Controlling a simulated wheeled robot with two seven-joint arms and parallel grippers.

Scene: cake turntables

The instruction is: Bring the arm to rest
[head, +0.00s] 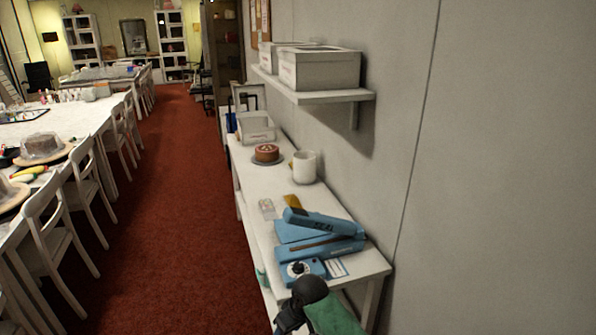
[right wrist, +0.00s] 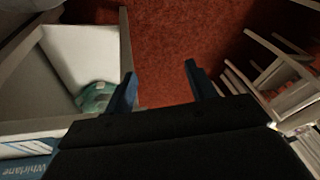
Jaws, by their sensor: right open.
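My right gripper (right wrist: 161,84) is open, with its two dark fingers apart and nothing between them in the right wrist view. Red carpet lies below it. A white shelf unit with a teal item (right wrist: 96,97) in it is left of the fingers. In the head view, my right arm (head: 312,300) shows at the bottom centre, in front of the near end of the white side table (head: 340,212). My left gripper is not in view.
A blue device (head: 318,250) and a small brown cake (head: 266,153) stand on the side table beside a white mug (head: 304,166). White boxes (head: 320,68) sit on the wall shelf. White chairs (head: 55,222) line a long table at left. The carpeted aisle (head: 170,230) is clear.

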